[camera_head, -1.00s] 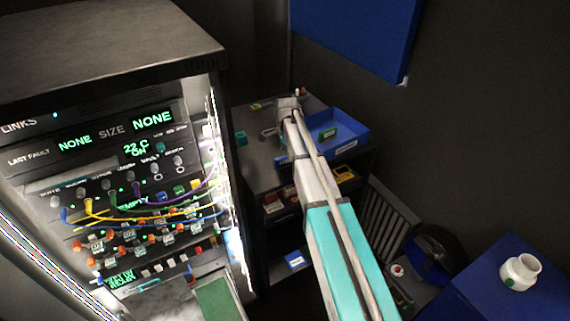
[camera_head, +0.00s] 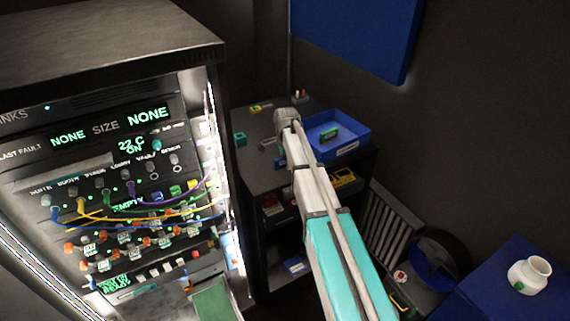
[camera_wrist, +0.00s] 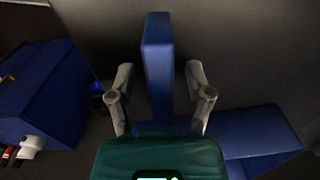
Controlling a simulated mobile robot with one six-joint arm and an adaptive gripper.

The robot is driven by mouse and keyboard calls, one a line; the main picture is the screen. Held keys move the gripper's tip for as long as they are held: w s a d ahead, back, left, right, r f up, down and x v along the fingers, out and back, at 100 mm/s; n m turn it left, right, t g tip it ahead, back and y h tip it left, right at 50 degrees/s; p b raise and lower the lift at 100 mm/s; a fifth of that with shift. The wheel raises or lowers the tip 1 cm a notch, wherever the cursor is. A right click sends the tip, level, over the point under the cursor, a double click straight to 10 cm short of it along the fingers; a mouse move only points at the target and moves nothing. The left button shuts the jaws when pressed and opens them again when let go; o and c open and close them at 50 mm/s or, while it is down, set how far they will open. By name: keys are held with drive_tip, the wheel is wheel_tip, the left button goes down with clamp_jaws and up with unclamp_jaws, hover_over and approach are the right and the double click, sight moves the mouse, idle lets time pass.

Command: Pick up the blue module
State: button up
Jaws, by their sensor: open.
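I cannot tell for sure which blue thing is the blue module. In the head view, a small blue-and-white block (camera_head: 295,266) lies on a lower shelf, and a small blue piece (camera_head: 158,197) sits in the rack front. My gripper (camera_wrist: 158,68) shows in the wrist view with its two grey fingers spread apart. A tall blue slab (camera_wrist: 157,70) appears between the fingers; whether it is near them or behind them is unclear. I see no contact. In the head view my arm reaches over the shelf unit, and the gripper itself is hidden.
A blue tray (camera_head: 358,143) holding a green item (camera_head: 329,135) stands on the shelf unit's top. The rack (camera_head: 110,50) with looped cables is at left. A blue panel (camera_head: 360,35) is above.

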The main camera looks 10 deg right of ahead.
clamp_jaws()
idle(0.4)
drive_tip(key=shift+r, duration=0.1)
drive_tip(key=shift+r+p, duration=0.95)
drive_tip(key=shift+p, duration=0.1)
drive_tip(key=s+d+r+p, duration=0.1)
drive_tip(key=s+r+p, duration=1)
drive_tip(key=s, duration=0.3)
drive_tip(key=shift+d, duration=0.15)
drive_tip(key=shift+f, duration=0.1)
